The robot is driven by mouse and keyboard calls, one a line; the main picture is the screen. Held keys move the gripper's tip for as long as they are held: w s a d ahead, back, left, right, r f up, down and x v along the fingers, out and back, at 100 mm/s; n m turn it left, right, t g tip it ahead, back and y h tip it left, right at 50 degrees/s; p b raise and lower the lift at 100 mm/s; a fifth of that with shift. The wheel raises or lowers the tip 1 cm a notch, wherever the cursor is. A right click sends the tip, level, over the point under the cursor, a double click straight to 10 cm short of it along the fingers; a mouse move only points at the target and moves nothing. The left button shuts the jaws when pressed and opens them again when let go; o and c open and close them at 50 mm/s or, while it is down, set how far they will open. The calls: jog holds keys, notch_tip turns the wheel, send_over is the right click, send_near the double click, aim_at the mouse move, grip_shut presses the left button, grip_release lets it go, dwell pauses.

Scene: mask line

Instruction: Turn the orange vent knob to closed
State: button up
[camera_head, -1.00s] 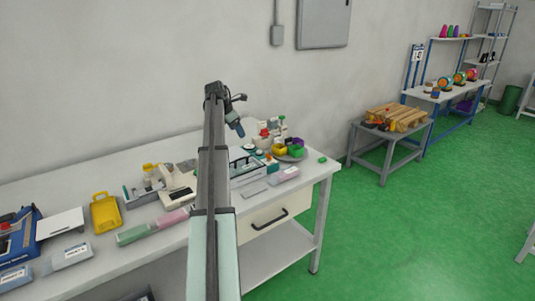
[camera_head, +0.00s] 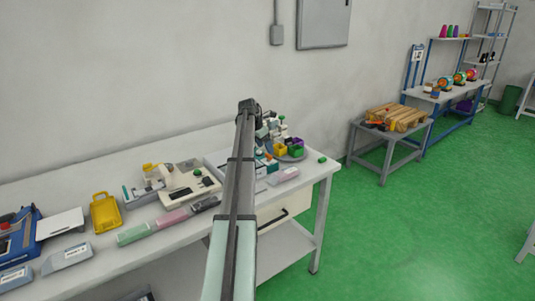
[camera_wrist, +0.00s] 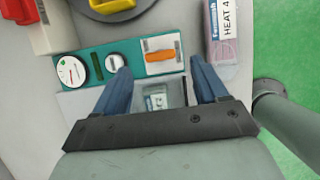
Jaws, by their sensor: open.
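The orange vent knob (camera_wrist: 160,55) sits on a white plate at the right end of a teal panel (camera_wrist: 91,47) in the wrist view. Its bar lies roughly left to right in that view. A round white gauge (camera_wrist: 70,71) with a red needle and a smaller white dial (camera_wrist: 115,62) are on the same panel. My gripper (camera_wrist: 161,66) is open and empty, its two blue fingers pointing at the panel, with the knob just beyond and between the tips. No contact shows. In the head view my arm hides the knob, and part of the teal panel (camera_head: 271,165) shows.
A pink-and-grey package marked HEAT 4 (camera_wrist: 223,35) lies right of the panel. A red and white item (camera_wrist: 40,22) and a round tray with a yellow bin (camera_wrist: 112,8) stand behind it. The table's right edge is close, with green floor (camera_wrist: 291,60) beyond.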

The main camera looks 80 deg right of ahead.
aim_at(267, 155)
jog(key=shift+x, duration=2.4)
jog(key=c, duration=1.1)
